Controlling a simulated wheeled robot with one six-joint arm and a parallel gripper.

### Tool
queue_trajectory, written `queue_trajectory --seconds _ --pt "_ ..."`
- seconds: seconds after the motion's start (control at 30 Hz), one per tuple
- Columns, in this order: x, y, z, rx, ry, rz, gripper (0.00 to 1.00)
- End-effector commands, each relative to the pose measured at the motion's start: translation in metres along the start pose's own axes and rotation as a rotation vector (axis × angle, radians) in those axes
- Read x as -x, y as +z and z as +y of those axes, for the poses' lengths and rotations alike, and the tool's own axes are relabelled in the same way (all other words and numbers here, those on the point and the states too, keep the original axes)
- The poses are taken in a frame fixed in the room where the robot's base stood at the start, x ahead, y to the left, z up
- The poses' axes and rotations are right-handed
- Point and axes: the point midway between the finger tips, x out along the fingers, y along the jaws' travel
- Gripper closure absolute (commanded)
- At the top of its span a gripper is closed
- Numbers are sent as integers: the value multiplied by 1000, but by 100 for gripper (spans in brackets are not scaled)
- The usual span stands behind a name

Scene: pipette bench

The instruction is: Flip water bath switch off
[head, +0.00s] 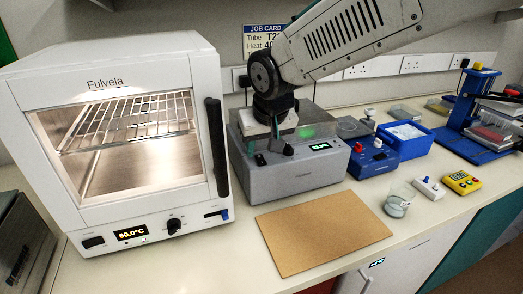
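The water bath (297,178) is a grey box in the middle of the head view, with a small lit display (320,146) on the upper right of its front. A small black switch (260,159) with a light mark shows at the upper left of its front. My gripper (279,147) reaches down from above, with its fingers close to the bath's front top edge, just right of the switch. I cannot tell whether they touch the bath. My arm hides part of the bath's top. The finger gap is too small to make out.
A white oven (120,70) with a dark handle stands close on the left. A blue device (372,160) and a blue tub (405,138) stand to the right. A brown board (322,230) lies in front. A beaker (400,200) and a yellow timer (462,182) are at front right.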

Motion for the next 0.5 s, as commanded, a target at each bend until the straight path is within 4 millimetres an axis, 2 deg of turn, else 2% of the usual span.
queue_trajectory --seconds 0.1,0.2,0.47,0.5 --pt "-14 0 0 0 1 -1 60" --pt "-20 0 0 0 0 0 60" --pt "-21 0 0 0 0 1 60" --pt "-21 0 0 0 0 1 66"
